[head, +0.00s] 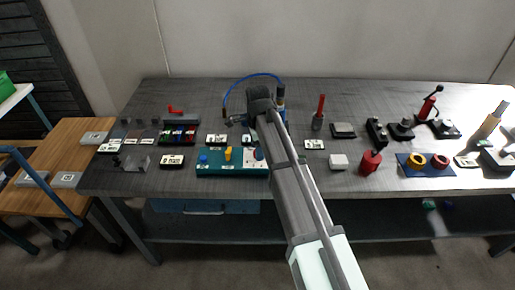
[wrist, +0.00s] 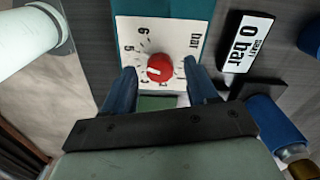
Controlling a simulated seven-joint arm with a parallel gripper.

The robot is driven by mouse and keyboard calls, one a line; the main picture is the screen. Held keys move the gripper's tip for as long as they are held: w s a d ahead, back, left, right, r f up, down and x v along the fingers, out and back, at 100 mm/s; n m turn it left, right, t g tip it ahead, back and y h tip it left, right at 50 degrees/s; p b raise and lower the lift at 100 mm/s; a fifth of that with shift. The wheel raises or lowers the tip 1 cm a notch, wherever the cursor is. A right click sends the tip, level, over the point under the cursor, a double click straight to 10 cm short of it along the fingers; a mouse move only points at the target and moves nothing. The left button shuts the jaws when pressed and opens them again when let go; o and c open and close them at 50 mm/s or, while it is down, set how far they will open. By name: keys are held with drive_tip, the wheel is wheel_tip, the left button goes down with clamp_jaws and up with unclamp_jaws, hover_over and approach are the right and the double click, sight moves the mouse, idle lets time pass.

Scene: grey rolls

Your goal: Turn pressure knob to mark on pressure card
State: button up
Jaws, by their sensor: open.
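In the wrist view a round red knob (wrist: 161,68) with a short white mark sits on a white dial plate (wrist: 140,32) printed with numbers and "bar". The white mark points roughly left in that view, on the side of the 5; its exact reading is unclear. My gripper (wrist: 160,72) is open, with one blue finger on each side of the knob; contact is not visible. A white card with a black border (wrist: 247,43) beside the panel reads what looks like "0 bar". In the head view my arm hides the fingers.
The teal panel (head: 232,169) also carries a blue knob (head: 203,158) and a yellow part (head: 228,154). A blue cylinder (wrist: 272,124) lies close to the right finger in the wrist view.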

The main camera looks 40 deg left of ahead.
wheel_tip(320, 180, up, 14)
drive_tip(key=shift+f, duration=0.25)
idle(0.7)
drive_tip(key=s+d+f+n+g+h, duration=0.1)
drive_tip(key=s+d+f+n, duration=0.2)
drive_tip(key=s+d+f, duration=0.35)
drive_tip(key=s+d+f+n+g, duration=0.1)
drive_tip(key=s+d+f+n, duration=0.15)
drive_tip(key=s+f, duration=0.55)
drive_tip(key=d+f+h, duration=0.3)
drive_tip(key=d+f, duration=0.6)
drive_tip(key=f, duration=0.4)
drive_tip(key=w+d+f+g+y, duration=0.1)
drive_tip(key=w+d+f, duration=0.3)
drive_tip(key=d+f, duration=0.75)
drive_tip(key=w+d+f+g, duration=0.1)
drive_tip(key=w+d+f, duration=0.55)
drive_tip(key=d, duration=0.85)
drive_tip(key=s+d+f+g+y, duration=0.1)
drive_tip(key=s+d+f, duration=0.5)
drive_tip(key=d, duration=0.5)
drive_tip(key=s+d+f+g+y, duration=0.1)
drive_tip(key=s+d+f+y, duration=0.1)
drive_tip(key=s+d+f, duration=0.4)
drive_tip(key=s+d, duration=0.4)
drive_tip(key=d, duration=0.1)
drive_tip(key=shift+d+f+n+g, duration=0.2)
drive_tip(key=shift+f+n+g, duration=0.15)
drive_tip(key=shift+f+g, duration=0.05)
